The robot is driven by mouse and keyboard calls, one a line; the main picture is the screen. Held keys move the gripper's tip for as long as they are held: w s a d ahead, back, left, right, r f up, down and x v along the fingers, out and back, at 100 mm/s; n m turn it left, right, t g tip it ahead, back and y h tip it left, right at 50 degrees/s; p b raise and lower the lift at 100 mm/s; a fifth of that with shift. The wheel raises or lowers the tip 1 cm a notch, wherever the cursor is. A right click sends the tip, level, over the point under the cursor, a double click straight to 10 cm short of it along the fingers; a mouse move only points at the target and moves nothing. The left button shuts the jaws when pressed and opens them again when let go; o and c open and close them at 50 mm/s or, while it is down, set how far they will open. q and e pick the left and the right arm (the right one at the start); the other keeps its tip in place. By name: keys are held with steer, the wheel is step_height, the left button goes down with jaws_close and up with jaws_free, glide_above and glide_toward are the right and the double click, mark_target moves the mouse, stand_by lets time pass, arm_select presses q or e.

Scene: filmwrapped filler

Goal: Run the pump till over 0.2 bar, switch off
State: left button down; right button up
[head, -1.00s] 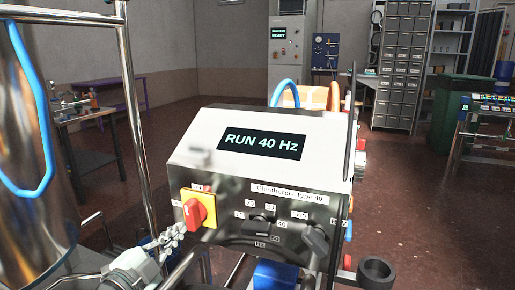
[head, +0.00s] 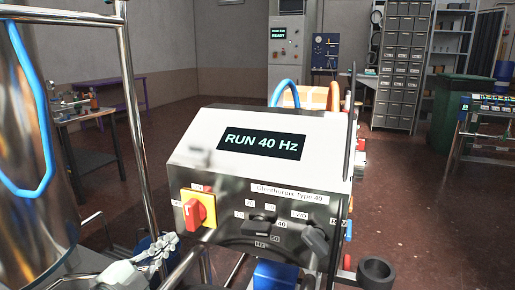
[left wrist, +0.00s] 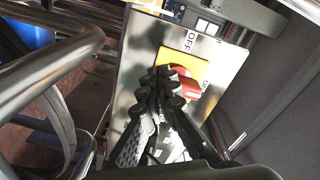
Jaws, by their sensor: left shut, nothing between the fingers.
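The pump's control box (head: 270,190) stands in front of me; its display (head: 262,143) reads "RUN 40 Hz". A red rotary switch (head: 199,211) on a yellow plate (head: 188,196) sits at the left of its front panel; the switch also shows in the left wrist view (left wrist: 190,87), with "OFF" printed above the plate. A black frequency knob (head: 258,228) and a second knob (head: 315,239) sit to the right. My left gripper (head: 168,242) is shut and empty, below and left of the red switch; its fingertips (left wrist: 168,88) overlap the plate in the wrist view. No pressure gauge is readable.
A steel rail (head: 135,120) and a shiny tank with a blue hose (head: 25,130) stand at the left. A dark cup-like fitting (head: 375,270) sticks out at the lower right. A cabinet at the back shows a "READY" screen (head: 279,33).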

arm_select(q)
steer(key=shift+v, duration=1.55)
